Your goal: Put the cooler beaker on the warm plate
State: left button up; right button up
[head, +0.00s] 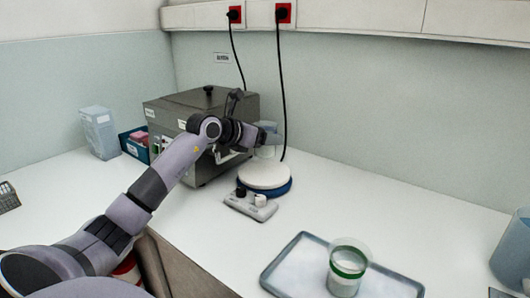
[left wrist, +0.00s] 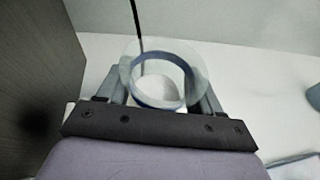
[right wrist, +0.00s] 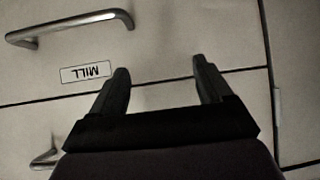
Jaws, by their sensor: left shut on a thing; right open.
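My left gripper (head: 264,137) is shut on a clear beaker (head: 267,152) at the warm plate (head: 265,176), a round white plate with a blue rim. In the left wrist view the beaker (left wrist: 128,72) sits between the fingers, with a blue band, and white shows through it. The beaker looks upright over the plate's back part; I cannot tell whether it touches. A second beaker (head: 343,286), with a green band and pale contents, stands in the tray (head: 285,270). My right gripper (right wrist: 163,75) is open and empty, facing cabinet fronts.
A grey metal box-shaped machine (head: 177,112) stands left of the plate, close to my left arm. A control box (head: 250,206) with knobs sits before the plate. A black cable hangs behind it. A blue jug (head: 512,250) stands far right. The counter right of the plate is clear.

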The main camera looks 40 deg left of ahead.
aim_at(257, 152)
pick_arm(q)
jog(key=shift+f, duration=2.35)
jog(key=shift+f, duration=0.1)
jog(key=o, duration=1.1)
jog(key=shift+o, duration=0.2)
